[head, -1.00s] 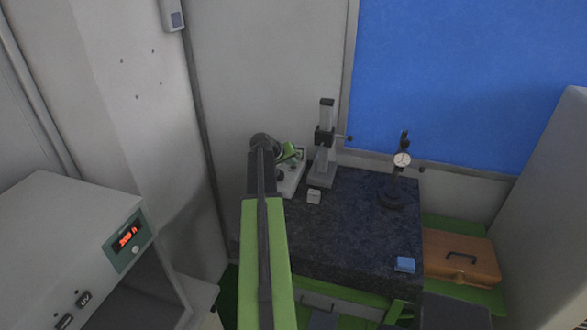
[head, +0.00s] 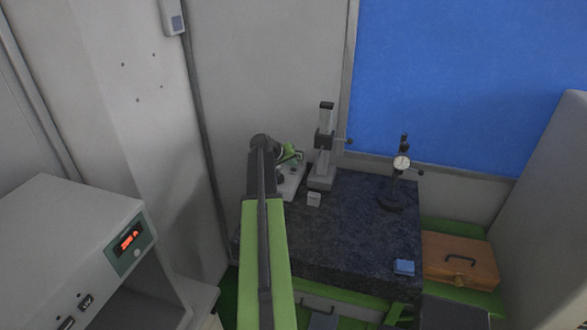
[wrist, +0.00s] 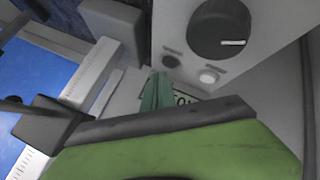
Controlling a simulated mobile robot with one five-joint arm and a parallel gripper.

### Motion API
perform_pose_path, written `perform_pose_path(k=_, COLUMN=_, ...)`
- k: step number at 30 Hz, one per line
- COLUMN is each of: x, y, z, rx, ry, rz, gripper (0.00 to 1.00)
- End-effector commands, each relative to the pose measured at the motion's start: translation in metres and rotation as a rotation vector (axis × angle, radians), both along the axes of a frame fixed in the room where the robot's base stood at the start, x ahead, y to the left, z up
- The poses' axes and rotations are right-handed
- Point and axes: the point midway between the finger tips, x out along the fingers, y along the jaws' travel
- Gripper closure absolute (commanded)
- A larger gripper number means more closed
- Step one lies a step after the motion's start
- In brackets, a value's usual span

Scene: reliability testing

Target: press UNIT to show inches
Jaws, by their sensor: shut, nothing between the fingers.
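A pale instrument box (head: 292,182) stands at the back left of the dark granite plate, partly hidden behind my arm. In the wrist view its light face (wrist: 272,50) carries a large dark knob (wrist: 219,30), a dark round button (wrist: 171,61) and a white round button (wrist: 209,76). Their small labels are too blurred to read, so I cannot tell which is UNIT. A display or label strip (wrist: 184,99) is mostly hidden. My gripper (wrist: 160,74) is shut and empty, its green tips close below the dark button; contact cannot be told. It also shows in the head view (head: 294,156).
A grey column stand (head: 323,150) stands just right of the box, with a small pale block (head: 314,199) in front. A dial indicator stand (head: 392,195) and blue block (head: 404,267) are on the granite plate (head: 350,230). An oven-like cabinet (head: 65,240) is at left.

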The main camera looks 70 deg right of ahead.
Motion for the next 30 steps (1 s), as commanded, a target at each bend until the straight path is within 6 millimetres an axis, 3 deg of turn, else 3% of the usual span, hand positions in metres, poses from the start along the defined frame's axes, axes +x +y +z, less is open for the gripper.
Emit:
perform_pose_path(k=11, x=0.000, y=0.000, z=0.004, rx=0.000, ry=0.000, rz=0.000, gripper=1.00)
perform_pose_path(k=25, x=-0.001, y=0.000, z=0.051, rx=0.000, ry=0.000, rz=0.000, gripper=1.00)
perform_pose_path(k=30, x=-0.001, y=0.000, z=0.052, rx=0.000, ry=0.000, rz=0.000, gripper=1.00)
